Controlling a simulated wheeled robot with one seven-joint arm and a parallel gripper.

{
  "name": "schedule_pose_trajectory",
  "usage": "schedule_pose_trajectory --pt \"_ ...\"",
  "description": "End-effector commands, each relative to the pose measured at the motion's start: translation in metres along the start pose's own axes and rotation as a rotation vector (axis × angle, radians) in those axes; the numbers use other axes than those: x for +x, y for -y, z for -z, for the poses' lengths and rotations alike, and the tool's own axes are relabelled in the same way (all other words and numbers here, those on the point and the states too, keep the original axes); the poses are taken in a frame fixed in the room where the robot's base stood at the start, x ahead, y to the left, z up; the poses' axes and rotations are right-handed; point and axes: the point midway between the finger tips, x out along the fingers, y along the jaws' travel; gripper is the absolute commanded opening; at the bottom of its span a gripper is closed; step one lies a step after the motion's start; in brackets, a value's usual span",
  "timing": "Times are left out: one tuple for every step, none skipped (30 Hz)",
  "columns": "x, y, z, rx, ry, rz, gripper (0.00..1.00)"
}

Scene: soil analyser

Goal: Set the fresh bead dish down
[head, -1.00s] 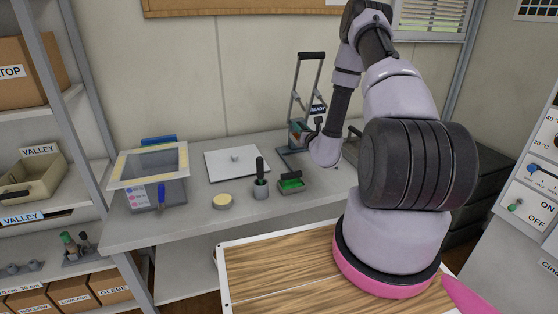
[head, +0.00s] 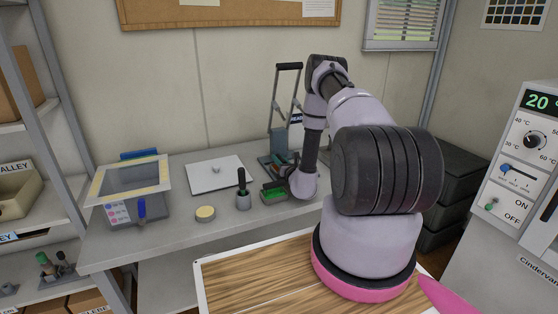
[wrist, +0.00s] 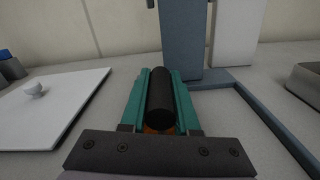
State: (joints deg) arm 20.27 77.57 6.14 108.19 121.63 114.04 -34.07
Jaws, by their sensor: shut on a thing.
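My gripper (wrist: 160,110) has teal fingers shut on the black handle (wrist: 160,92) of a dish. A bit of orange (wrist: 157,130) shows below the handle; I take this for the fresh bead dish. The rest of it is hidden by the fingers and palm. In the head view my gripper (head: 284,162) is low over the bench (head: 170,232), beside the foot of the blue-grey lever stand. Whether the held dish touches the bench cannot be told.
The lever stand (head: 277,144) rises behind my gripper; its column (wrist: 182,40) and flat foot frame (wrist: 262,115) are close in the wrist view.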

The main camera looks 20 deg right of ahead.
Motion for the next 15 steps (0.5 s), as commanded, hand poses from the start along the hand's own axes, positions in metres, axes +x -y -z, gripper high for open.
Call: schedule_pose_trajectory --pt "0.0 0.0 0.0 0.0 0.0 0.0 0.0" --pt "0.0 0.0 0.0 0.0 0.0 0.0 0.0" --pt "0.0 0.0 0.0 0.0 0.0 0.0 0.0" --pt "0.0 0.0 0.001 0.0 0.0 0.0 0.0" --pt "0.0 0.0 0.002 0.0 0.0 0.0 0.0" --pt "0.0 0.0 0.003 0.0 0.0 0.0 0.0" --pt "0.0 0.0 0.004 0.0 0.0 0.0 0.0" --pt "0.0 0.001 0.005 0.0 0.0 0.0 0.0" --pt "0.0 0.001 0.006 0.001 -0.001 0.0 0.0" --pt "0.0 0.001 0.007 0.001 -0.001 0.0 0.0" --pt "0.0 0.001 0.008 0.001 -0.001 0.0 0.0" --pt "-0.001 0.001 0.01 0.001 -0.002 0.0 0.0" --pt "-0.001 0.001 0.011 0.001 -0.002 0.0 0.0" --pt "-0.001 0.002 0.013 0.001 -0.003 0.0 0.0" --pt "-0.001 0.002 0.014 0.001 -0.003 0.0 0.0"
